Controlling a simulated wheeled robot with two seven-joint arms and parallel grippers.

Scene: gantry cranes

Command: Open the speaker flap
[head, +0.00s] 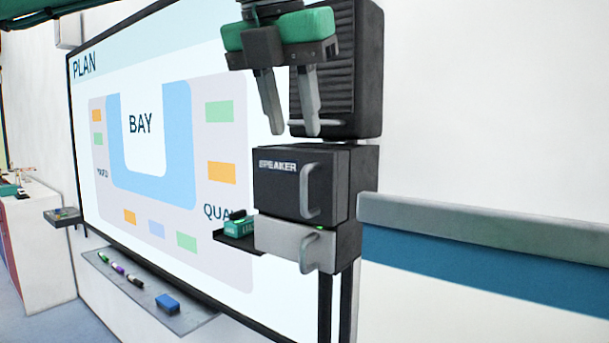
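The speaker flap (277,188) is the dark front of a box labelled SPEAKER, mounted at the right edge of the plan board. It looks closed, flush with the box. Its grey upright bar handle (307,192) is on the right side of the flap. My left gripper (295,133) hangs above the flap with its fingers pointing down. The fingers are apart with nothing between them, and they do not appear to touch the handle. The gripper covers part of the dark ribbed panel (362,70) above the box. My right gripper is not in view.
A light grey front (280,241) with its own handle sits directly below the flap. A small shelf holding a green box (240,227) juts out to its left. A tray (185,318) with markers and a blue eraser runs below the board. A grey-topped ledge (480,222) is at right.

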